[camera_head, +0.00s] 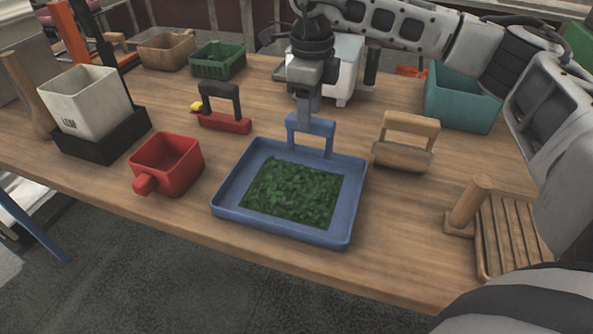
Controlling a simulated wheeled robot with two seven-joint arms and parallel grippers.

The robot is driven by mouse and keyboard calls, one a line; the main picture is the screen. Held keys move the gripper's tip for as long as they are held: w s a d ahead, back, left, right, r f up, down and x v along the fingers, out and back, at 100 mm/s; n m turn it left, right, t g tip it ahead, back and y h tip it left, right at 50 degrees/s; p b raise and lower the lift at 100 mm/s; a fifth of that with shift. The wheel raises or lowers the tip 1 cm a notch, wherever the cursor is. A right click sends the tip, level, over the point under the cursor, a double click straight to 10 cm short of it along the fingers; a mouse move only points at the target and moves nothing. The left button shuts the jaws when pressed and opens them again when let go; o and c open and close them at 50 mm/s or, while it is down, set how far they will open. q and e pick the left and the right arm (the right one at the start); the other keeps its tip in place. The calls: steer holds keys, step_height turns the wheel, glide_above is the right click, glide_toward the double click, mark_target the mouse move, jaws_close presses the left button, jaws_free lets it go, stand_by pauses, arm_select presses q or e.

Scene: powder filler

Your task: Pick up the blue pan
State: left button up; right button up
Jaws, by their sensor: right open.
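The blue pan (226,199) lies flat near the front middle of the wooden table, with green leafy or powdery material (293,191) spread inside. Its upright blue handle (326,128) stands at the pan's back edge. My right gripper (309,117) points straight down at the handle, its fingers at the top bar. The fingers look close around or beside the bar; contact cannot be told. My left gripper is not in view.
A red scoop (166,165) sits left of the pan, with a red tool with a black handle (222,112) behind it. A wooden-handled block (405,143) stands close on the right. A teal bin (461,98), white bin (88,103) and wooden rack (511,235) stand farther out.

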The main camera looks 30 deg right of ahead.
mark_target(309, 147)
steer(key=shift+d+f+p, duration=0.15)
steer(key=shift+f+p, duration=0.55)
steer(key=shift+f, duration=2.65)
jaws_close()
